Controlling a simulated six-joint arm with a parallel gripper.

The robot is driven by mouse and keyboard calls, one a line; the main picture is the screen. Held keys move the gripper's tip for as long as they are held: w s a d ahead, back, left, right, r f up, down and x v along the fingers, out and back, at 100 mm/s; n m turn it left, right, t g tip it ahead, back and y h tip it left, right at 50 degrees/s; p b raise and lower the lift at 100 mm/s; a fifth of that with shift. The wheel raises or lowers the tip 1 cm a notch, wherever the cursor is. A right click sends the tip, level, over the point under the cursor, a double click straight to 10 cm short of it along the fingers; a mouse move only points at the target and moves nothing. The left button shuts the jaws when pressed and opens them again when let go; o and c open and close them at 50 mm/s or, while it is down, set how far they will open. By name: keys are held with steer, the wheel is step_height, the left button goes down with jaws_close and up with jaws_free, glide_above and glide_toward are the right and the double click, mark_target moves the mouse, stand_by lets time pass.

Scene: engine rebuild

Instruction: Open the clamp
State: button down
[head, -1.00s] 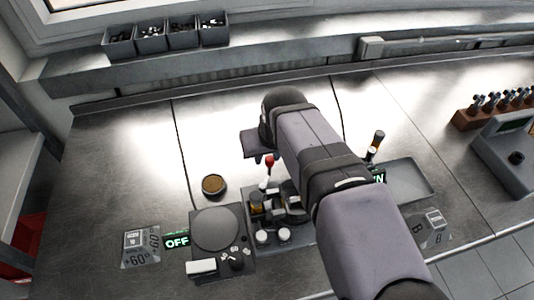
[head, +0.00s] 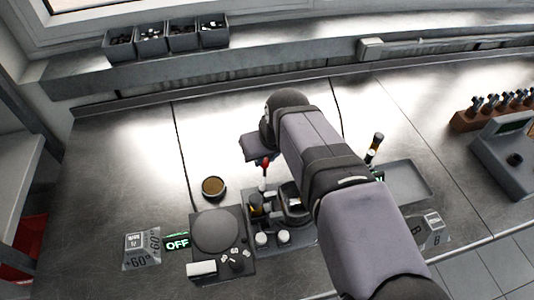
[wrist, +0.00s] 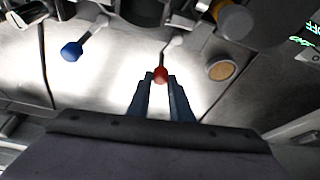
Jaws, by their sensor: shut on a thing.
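The clamp's lever has a red knob (wrist: 161,75) on a pale metal arm, seen ahead of me in the wrist view. My gripper (wrist: 160,79) has its two blue-grey fingers on either side of the red knob and is shut on it. In the head view the red knob (head: 265,162) stands above the dark fixture (head: 285,236) beside my wrist, on a nearly upright lever. My arm hides much of the fixture, and the clamp's jaw does not show clearly.
A second lever with a blue knob (wrist: 72,51) is left in the wrist view. A round brown-filled dish (head: 213,187) lies left of the fixture. A grey tray (head: 408,181) is to the right. The bench behind is clear.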

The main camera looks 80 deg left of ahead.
steer(key=shift+s+d+f+n+g+h+p, duration=0.1)
steer(key=shift+s+n+g+h+p, duration=0.45)
steer(key=shift+n+p, duration=1.05)
steer(key=shift+s+d+f+n+g+h+p, duration=0.1)
steer(key=shift+s+n+g+h+p, duration=0.5)
steer(key=shift+n, duration=1.8)
steer(key=shift+s+d+n+g+h+p, duration=0.1)
steer(key=shift+s+n+g+h+p, duration=0.4)
steer(key=shift+n+p, duration=1.15)
steer(key=shift+s+n+b, duration=0.1)
steer(key=shift+n+b, duration=0.25)
steer(key=c, duration=1.6)
jaws_free()
steer(key=shift+r, duration=0.1)
steer(key=shift+r, duration=0.1)
